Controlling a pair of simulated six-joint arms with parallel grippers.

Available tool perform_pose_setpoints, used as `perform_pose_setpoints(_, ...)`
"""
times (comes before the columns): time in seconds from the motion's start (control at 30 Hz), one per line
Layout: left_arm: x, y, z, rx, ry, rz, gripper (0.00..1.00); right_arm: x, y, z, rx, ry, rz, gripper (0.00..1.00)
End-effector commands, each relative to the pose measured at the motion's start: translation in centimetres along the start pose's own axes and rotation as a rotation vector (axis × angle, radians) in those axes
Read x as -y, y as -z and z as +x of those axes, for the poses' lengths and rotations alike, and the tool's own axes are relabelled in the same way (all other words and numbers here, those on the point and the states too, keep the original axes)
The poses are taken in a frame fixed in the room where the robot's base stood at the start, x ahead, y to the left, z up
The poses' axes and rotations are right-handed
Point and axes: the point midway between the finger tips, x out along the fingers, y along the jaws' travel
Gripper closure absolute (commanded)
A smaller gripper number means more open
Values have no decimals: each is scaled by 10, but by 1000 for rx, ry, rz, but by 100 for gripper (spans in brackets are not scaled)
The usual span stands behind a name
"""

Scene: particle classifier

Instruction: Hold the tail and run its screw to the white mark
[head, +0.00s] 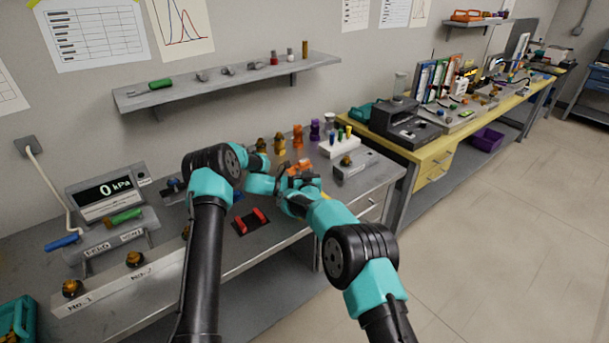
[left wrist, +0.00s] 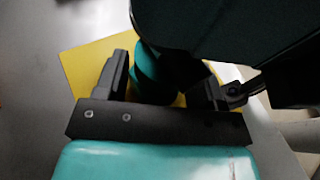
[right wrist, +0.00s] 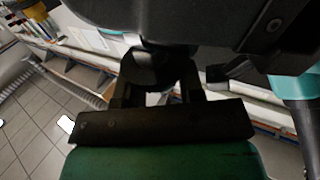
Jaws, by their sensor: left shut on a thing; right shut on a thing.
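My left gripper (left wrist: 165,82) shows in the left wrist view with a finger on each side of a dark, partly teal piece (left wrist: 150,72); it is shut on it. My right gripper (right wrist: 155,85) is shut on a dark rounded piece (right wrist: 150,68) in the right wrist view. In the head view both hands meet over the bench, close together, beside an orange part (head: 300,168). I cannot tell which held piece is the tail or its screw. The white mark cannot be made out; the hands and arms cover the held parts.
A black pad with red bars (head: 250,221) lies on the grey bench in front of the hands. Orange and purple pieces (head: 315,130) stand behind, with a grey box (head: 365,170) to the right. A kPa display (head: 110,190) and labelled rail (head: 130,280) are at left.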

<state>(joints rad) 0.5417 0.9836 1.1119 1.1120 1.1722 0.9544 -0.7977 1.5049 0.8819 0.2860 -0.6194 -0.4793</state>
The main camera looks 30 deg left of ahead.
Motion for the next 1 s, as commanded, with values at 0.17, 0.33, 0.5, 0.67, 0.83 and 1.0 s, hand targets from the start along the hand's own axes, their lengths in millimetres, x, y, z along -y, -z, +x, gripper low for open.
perform_pose_setpoints(0.17,0,2,0,-2,0,-1,84,0,5,1,-8,-1,0,59)
perform_pose_setpoints(0.33,0,2,0,-2,0,-2,84,0,3,0,-4,0,0,43)
perform_pose_setpoints(0.5,0,2,0,-2,-1,-2,84,0,2,0,-3,1,0,39)
perform_pose_setpoints(0.67,0,2,0,-2,-1,-2,84,0,1,0,-2,1,0,39)
perform_pose_setpoints(0.83,0,1,0,-2,-1,-2,84,0,2,-5,-2,0,1,39)
perform_pose_setpoints(1.0,0,1,0,-2,-1,-2,84,0,1,-16,0,0,0,39)
